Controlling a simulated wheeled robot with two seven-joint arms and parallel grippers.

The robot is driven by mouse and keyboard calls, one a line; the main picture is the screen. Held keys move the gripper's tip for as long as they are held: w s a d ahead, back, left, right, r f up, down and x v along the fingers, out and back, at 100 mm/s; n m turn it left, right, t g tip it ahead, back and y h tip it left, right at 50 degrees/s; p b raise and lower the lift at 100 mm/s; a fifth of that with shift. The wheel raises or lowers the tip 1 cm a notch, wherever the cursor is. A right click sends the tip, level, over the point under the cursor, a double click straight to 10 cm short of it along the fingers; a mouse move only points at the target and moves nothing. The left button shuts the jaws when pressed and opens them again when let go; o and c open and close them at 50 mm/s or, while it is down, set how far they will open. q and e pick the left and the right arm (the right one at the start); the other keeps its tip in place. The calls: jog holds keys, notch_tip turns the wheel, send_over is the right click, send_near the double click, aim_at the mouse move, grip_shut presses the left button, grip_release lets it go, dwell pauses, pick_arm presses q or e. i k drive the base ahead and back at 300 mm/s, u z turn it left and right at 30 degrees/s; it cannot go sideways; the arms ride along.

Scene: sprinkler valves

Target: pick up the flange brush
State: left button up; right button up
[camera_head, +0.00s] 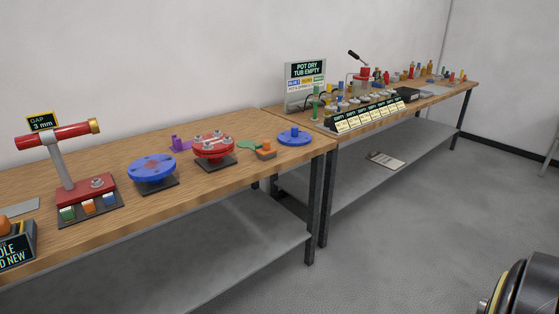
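I cannot firmly identify the flange brush. A small orange-brown block with a knob (266,151) lies on the near wooden workbench (240,200), between a flat green piece (247,145) and a blue disc with a knob (295,136). It may be the brush, but it is too small to tell. Neither of my grippers is in the head view.
Red flange (213,147), blue flange (154,168), purple piece (180,143) and red gauge stand (85,190) share the near bench. The far bench (445,93) is crowded with small parts. A clipboard (386,159) lies on its lower shelf. Floor at right is mostly clear.

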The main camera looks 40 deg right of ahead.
aim_at(267, 152)
jog(key=z, duration=0.8)
jog(key=i, duration=0.4)
jog(key=z, duration=0.65)
jog(key=i, duration=1)
jog(key=u, duration=0.05)
